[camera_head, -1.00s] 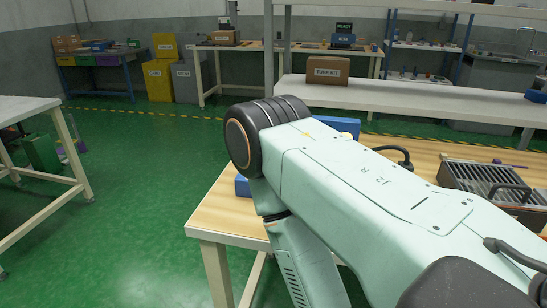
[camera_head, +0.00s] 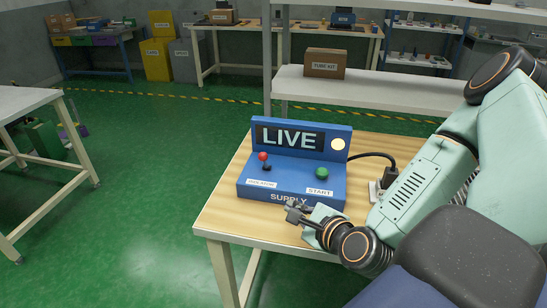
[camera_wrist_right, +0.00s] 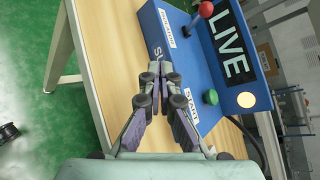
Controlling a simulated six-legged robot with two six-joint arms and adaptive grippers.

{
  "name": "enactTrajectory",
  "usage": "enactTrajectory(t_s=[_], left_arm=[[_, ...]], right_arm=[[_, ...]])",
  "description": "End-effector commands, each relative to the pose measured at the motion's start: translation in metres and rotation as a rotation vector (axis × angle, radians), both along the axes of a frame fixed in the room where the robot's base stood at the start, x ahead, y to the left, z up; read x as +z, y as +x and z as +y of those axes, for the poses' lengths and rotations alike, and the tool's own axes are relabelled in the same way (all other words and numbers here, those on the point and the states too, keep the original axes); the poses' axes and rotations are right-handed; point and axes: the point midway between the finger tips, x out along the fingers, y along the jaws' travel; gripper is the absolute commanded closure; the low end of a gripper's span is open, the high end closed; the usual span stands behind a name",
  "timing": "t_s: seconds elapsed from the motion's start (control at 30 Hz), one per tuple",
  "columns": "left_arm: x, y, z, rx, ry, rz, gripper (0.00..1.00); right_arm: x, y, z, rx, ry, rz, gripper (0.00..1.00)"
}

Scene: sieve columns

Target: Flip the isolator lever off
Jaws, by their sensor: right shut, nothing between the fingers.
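A blue supply box (camera_head: 240,190) stands on the wooden table, its upright panel reading LIVE with a lit round lamp (camera_head: 338,144). The isolator lever (camera_head: 264,161), with a red ball knob, rises from the left of its top above the ISOLATOR label. A green start button (camera_head: 321,172) is to its right. My right gripper (camera_head: 292,208) is shut and empty just in front of the box's front face, below and right of the lever. In the right wrist view the shut fingertips (camera_wrist_right: 158,70) are near the box's front, and the red knob (camera_wrist_right: 206,9) shows at the top. The left gripper is not visible.
A black cable runs from the box to a plug (camera_head: 385,180) at the right of the table. The wooden table top (camera_head: 222,205) is clear left of the box. A cardboard box (camera_head: 325,63) sits on the white bench behind.

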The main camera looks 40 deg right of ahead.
Motion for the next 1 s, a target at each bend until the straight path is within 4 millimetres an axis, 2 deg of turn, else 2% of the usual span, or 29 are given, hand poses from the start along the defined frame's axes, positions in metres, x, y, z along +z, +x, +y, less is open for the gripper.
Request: enactTrajectory(t_s=[0.03, 0.1, 0.27, 0.67, 1.0], left_arm=[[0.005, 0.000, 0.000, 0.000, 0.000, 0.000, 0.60], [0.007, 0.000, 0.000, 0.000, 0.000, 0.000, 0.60], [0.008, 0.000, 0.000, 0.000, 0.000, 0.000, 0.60], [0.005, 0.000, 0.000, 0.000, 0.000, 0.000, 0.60], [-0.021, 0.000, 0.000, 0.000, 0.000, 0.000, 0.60]], right_arm=[[0.013, 0.002, -0.009, -0.063, 0.067, -0.050, 1.00], [0.024, 0.003, -0.017, -0.121, 0.136, -0.103, 1.00], [0.034, 0.003, -0.026, -0.180, 0.209, -0.161, 1.00], [0.033, 0.006, -0.026, -0.180, 0.211, -0.162, 1.00], [0.019, 0.044, -0.034, -0.176, 0.206, -0.163, 1.00]])
